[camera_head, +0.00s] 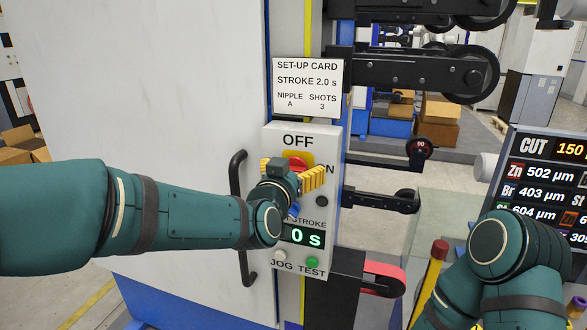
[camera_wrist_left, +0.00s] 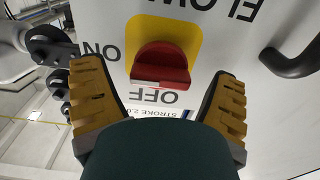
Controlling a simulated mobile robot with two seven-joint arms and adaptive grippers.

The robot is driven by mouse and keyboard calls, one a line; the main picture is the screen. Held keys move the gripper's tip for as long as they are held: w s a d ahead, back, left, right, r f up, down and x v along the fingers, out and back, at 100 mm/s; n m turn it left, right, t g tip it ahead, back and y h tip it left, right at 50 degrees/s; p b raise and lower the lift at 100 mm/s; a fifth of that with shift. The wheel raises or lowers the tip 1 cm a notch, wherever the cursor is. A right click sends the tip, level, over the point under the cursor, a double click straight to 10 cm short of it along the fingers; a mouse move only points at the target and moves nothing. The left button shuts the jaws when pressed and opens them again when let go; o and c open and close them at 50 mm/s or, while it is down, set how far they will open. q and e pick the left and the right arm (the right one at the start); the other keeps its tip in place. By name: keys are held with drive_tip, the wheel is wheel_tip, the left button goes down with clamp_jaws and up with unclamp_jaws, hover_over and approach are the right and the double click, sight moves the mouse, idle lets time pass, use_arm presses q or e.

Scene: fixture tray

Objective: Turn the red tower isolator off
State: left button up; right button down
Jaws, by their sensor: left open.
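The red isolator (camera_head: 297,161) is a knob on a yellow plate at the top of a grey control panel, under the word OFF, partly hidden by my left gripper (camera_head: 308,176). In the left wrist view, turned upside down, the red knob (camera_wrist_left: 162,64) shows whole, with OFF below it and ON to its left. A pale mark lies on its edge facing OFF; I cannot tell its exact angle. My left gripper's yellow fingers stand wide open either side of the knob, apart from it and empty. My right gripper is out of view.
Below the knob are a blue control (camera_head: 294,209), a green stroke display (camera_head: 301,236) and a green TEST button (camera_head: 312,263). A black door handle (camera_head: 238,175) stands left of the panel. Black rollers (camera_head: 418,149) and a red-topped yellow post (camera_head: 431,278) are to the right.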

use_arm(q)
drive_tip(key=shift+w, duration=0.15)
drive_tip(key=c, duration=1.2)
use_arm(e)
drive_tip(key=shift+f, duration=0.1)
